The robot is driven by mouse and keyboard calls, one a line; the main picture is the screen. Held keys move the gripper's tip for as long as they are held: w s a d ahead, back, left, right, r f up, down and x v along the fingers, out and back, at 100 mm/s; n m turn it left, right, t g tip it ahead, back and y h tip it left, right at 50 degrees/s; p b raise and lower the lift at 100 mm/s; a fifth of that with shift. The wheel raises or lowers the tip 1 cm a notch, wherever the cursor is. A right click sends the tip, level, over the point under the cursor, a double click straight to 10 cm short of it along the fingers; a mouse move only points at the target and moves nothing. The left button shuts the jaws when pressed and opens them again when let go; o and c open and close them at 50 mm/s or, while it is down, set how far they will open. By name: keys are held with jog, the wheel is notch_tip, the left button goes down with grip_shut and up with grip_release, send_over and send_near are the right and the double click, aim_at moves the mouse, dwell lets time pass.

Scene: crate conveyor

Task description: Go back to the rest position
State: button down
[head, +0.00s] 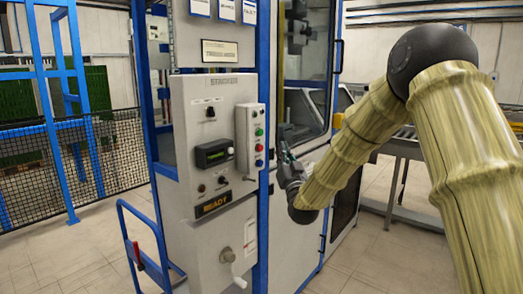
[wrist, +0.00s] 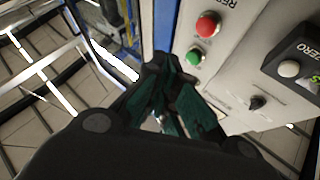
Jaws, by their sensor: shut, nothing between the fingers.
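My gripper (head: 284,147) is at the right of the white stacker panel (head: 186,112), near the small button box (head: 250,138). In the wrist view its dark fingers with green pads (wrist: 165,66) come together at the tips, shut and empty. They are just beside the panel, below a red button (wrist: 208,24) and a green button (wrist: 194,56); I cannot tell whether they touch anything. My arm reaches in from the upper right of the head view.
The panel has a dark display (head: 214,152), a lit READY sign (head: 213,204) and a crank handle (head: 232,270). A blue rail (head: 135,235) stands at its lower left, a mesh fence (head: 110,150) behind. A conveyor (head: 415,148) lies at right. The front-left floor is clear.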

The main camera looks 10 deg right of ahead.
jog(key=s+a+f+g, duration=0.1)
jog(key=s+f+g, duration=0.15)
jog(key=f, duration=0.95)
jog(key=s+a+f+g, duration=0.2)
jog(key=f+g, duration=0.1)
jog(key=f, duration=0.8)
jog(key=s+a+f+n+g, duration=0.1)
jog(key=s+f+g, duration=0.2)
jog(key=s+f, duration=0.5)
jog(key=s+f+g, duration=0.3)
jog(key=s+f, duration=0.1)
jog(key=f, duration=0.8)
jog(key=s+a+f+g, duration=0.1)
jog(key=s+f+g, duration=0.2)
jog(key=s+f, duration=0.75)
jog(key=s+f+g, duration=0.3)
jog(key=s, duration=0.8)
jog(key=s+f+g, duration=0.3)
jog(key=s+f, duration=0.1)
jog(key=s, duration=0.8)
jog(key=s+f+n+g, duration=0.1)
jog(key=s+f+g, duration=0.2)
jog(key=s, duration=0.8)
jog(key=shift+s+f, duration=0.15)
jog(key=shift+f, duration=0.2)
